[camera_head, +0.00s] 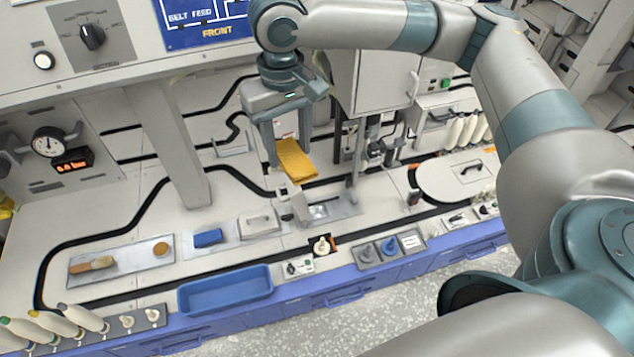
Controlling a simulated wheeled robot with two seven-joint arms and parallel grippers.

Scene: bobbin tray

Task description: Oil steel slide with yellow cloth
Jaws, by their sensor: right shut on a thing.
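The yellow cloth (297,163) hangs from my right gripper (287,148), which is shut on it. The cloth is held above the bench, near the centre of the view. Below and to the right of it lies a grey metal plate with a steel-looking piece (319,211), which may be the steel slide. A pale angled block (299,205) stands at the plate's left end, just under the cloth. I cannot tell whether the cloth touches it. My left gripper is not in view.
A blue tray (226,309) sits at the front edge. A brush (92,264) and a blue block (208,238) lie on the bench to the left. A grey post (175,145) stands left of my gripper. Several white bobbins (468,130) stand at the right.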

